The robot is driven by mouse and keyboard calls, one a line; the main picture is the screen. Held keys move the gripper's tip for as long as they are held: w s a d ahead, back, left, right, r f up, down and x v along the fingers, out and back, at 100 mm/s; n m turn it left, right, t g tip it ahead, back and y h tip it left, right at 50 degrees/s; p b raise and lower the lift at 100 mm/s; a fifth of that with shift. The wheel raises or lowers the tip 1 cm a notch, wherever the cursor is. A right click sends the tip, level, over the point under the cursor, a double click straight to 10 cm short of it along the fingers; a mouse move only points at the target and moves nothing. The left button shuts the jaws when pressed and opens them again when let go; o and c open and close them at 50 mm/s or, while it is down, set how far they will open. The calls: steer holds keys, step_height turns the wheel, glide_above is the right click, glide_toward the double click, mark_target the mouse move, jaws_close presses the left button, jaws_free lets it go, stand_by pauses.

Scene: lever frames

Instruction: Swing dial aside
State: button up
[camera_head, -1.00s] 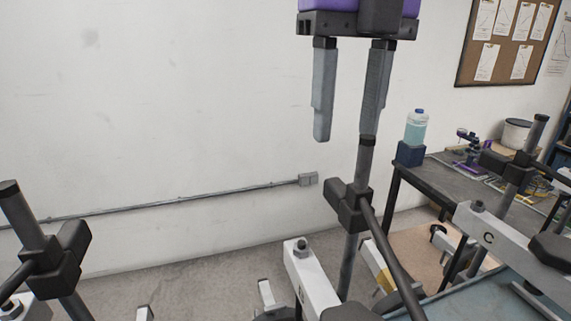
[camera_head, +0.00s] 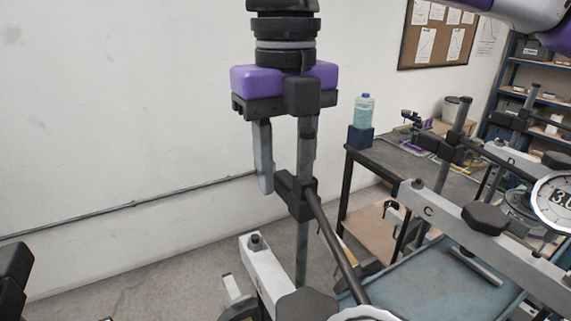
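My gripper (camera_head: 284,172), purple and black with two grey fingers pointing down, is open above the nearest stand. Its right finger overlaps the top of a grey post (camera_head: 302,250); I cannot tell if they touch. A black clamp (camera_head: 295,196) sits on this post just below the fingers. A dark rod (camera_head: 335,246) slopes from the clamp down to a dial (camera_head: 363,314), which is mostly cut off by the bottom edge.
White beams, one marked C (camera_head: 428,211), carry dark knobs (camera_head: 484,218) on the right. More posts (camera_head: 460,115) stand behind. A black clamp (camera_head: 14,280) shows at lower left. A dark bench (camera_head: 395,150) holds a bottle (camera_head: 364,110).

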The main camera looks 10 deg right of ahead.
jaws_close()
stand_by(1.2)
